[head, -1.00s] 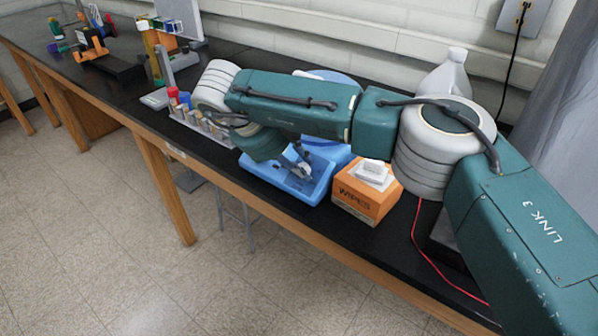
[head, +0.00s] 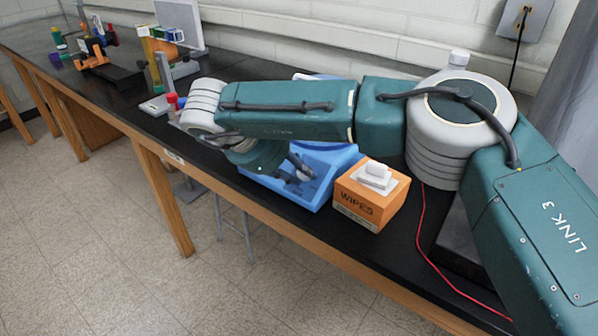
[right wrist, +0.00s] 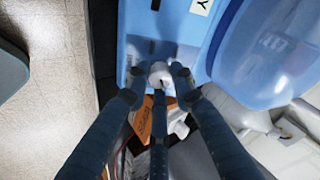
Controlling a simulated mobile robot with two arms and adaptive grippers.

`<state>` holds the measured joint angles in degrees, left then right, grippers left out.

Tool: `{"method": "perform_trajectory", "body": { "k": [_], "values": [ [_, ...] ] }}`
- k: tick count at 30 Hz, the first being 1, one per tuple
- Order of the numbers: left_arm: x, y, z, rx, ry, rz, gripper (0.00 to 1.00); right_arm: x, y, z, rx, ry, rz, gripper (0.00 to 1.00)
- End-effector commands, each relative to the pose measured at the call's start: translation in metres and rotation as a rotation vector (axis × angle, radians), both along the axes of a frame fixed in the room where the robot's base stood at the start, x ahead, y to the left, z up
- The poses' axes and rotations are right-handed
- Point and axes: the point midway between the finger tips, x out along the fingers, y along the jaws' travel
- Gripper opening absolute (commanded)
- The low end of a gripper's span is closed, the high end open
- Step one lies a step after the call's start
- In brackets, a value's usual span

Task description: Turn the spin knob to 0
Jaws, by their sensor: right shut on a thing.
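The blue spin device (head: 318,201) stands on the black bench, with a domed lid behind its front panel. My right arm hides much of it in the head view. In the right wrist view its blue panel (right wrist: 143,20) has a dark slot and part of a printed label. The pale spin knob (right wrist: 160,70) sits between the dark fingers of my right gripper (right wrist: 158,78), which are shut on it. In the head view my right gripper (head: 300,170) is over the front panel. The knob's setting cannot be read. My left gripper is not in view.
An orange wipes box (head: 365,200) stands just right of the device. A red cable (head: 424,245) runs along the bench farther right. A white bottle is mostly hidden behind my arm. Red-capped tubes (head: 173,100) and other apparatus stand to the left.

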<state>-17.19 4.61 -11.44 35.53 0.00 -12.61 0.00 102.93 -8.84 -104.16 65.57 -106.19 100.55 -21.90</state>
Motion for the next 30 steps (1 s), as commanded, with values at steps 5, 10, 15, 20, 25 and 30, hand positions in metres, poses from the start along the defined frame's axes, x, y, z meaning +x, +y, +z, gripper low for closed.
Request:
{"method": "perform_trajectory", "body": {
  "k": [5,10,15,20,25,30],
  "values": [
    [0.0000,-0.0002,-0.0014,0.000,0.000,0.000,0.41,0.0016,-0.0004,0.0024,-0.025,0.011,0.049,0.00],
    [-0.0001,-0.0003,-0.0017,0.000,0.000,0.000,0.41,0.0016,-0.0004,0.0026,-0.037,0.019,0.069,0.00],
    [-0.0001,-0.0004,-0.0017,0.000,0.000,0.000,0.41,0.0017,-0.0004,0.0028,-0.039,0.020,0.073,0.00],
    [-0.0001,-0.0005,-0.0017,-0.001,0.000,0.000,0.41,0.0017,-0.0004,0.0029,-0.039,0.020,0.073,0.00],
    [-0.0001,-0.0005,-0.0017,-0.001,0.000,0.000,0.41,0.0017,-0.0004,0.0029,-0.039,0.020,0.073,0.41],
    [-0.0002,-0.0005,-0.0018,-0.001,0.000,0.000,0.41,0.0009,-0.0003,0.0017,-0.038,0.022,0.073,0.41]
  ]
}}
